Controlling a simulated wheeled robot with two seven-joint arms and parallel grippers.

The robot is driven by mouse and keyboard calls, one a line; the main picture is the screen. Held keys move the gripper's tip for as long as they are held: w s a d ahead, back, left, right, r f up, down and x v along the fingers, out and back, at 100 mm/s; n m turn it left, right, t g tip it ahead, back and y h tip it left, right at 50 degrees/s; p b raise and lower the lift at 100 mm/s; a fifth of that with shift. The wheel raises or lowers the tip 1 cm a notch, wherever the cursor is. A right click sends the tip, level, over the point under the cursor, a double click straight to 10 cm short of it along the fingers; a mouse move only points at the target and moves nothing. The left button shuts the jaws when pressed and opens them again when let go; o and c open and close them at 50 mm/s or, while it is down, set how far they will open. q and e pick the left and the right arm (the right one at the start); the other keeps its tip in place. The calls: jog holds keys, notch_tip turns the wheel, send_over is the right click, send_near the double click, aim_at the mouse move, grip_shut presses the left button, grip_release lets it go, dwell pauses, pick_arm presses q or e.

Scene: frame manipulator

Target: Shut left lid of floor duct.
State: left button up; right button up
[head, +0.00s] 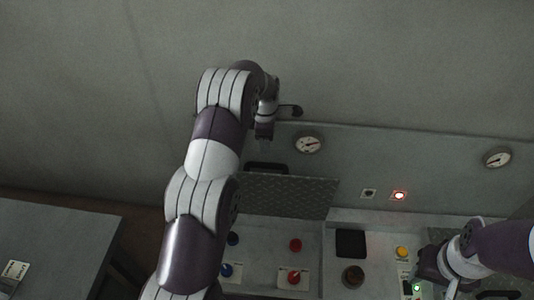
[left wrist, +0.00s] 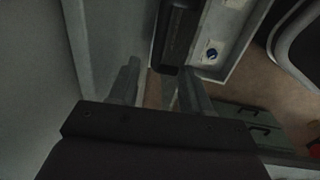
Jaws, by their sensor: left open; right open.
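The left lid (head: 290,195) of the floor duct is a dark diamond-plate panel standing raised at the back of the left opening, with a black handle (head: 265,167) along its top edge. My left gripper (head: 265,130) is behind and above the lid near the handle, partly hidden by its own wrist. In the left wrist view its two fingers (left wrist: 160,82) are apart with nothing held between them. A dark panel, seemingly the lid (left wrist: 175,35), lies just beyond the fingertips. My right gripper (head: 430,265) is open at the right; its fingertips are hard to make out.
A grey table (head: 60,235) stands at the left. A wall rises close behind my left gripper.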

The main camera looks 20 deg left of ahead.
aim_at(267, 164)
pick_arm(q)
jog(key=f+b, duration=0.1)
jog(key=f, duration=0.3)
jog(key=f+b, duration=0.1)
jog(key=f, duration=0.2)
jog(key=w+f+b, duration=0.1)
jog(key=f, duration=0.3)
jog(key=shift+w+a+f+b, duration=0.1)
jog(key=shift+a+f+b, duration=0.05)
jog(key=shift+f+b, duration=0.25)
jog(key=shift+r, duration=0.1)
grip_shut()
